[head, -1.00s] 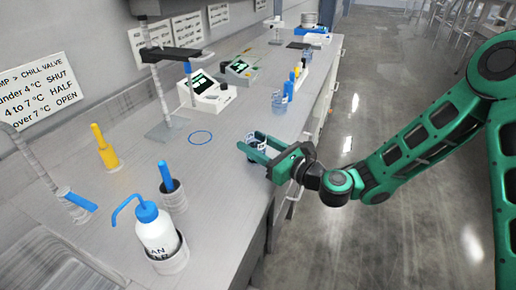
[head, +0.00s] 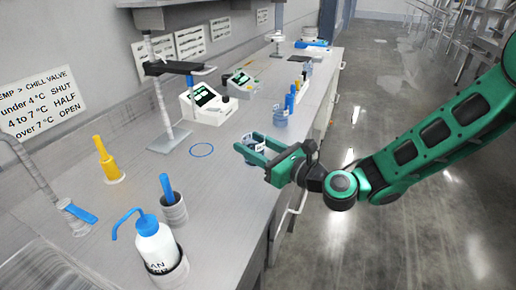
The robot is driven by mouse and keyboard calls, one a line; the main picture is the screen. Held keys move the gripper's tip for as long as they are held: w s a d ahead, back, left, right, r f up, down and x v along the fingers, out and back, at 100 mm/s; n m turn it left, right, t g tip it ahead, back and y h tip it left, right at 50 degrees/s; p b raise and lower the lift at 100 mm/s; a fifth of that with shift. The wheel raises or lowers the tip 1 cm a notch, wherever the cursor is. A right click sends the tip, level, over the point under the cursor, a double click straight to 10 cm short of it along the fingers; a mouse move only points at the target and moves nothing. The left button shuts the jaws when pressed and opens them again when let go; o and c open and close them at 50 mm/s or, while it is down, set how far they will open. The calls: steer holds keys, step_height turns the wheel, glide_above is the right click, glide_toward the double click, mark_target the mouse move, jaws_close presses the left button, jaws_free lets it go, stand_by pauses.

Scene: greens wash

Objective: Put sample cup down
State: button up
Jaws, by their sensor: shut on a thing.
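My gripper (head: 252,152) is over the right edge of the steel bench, with green fingers pointing left. It is shut on the sample cup (head: 256,139), a small clear bluish cup with a white label, partly hidden by the fingers. I cannot tell whether the cup's base touches the bench. A blue ring mark (head: 202,150) on the bench lies to the left of the gripper, with nothing in it.
A wash bottle (head: 156,243), a blue-handled holder (head: 171,203) and a yellow-handled tool (head: 106,160) stand at front left. A metal stand (head: 165,100) and a meter (head: 207,104) are behind the ring. Another cup (head: 281,116) stands beyond the gripper.

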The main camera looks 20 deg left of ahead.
steer(key=s+a+r, duration=0.1)
steer(key=s+r, duration=0.4)
steer(key=s, duration=0.4)
steer(key=shift+s+a+r, duration=0.15)
steer(key=shift+a+r, duration=0.1)
steer(key=shift+r, duration=0.1)
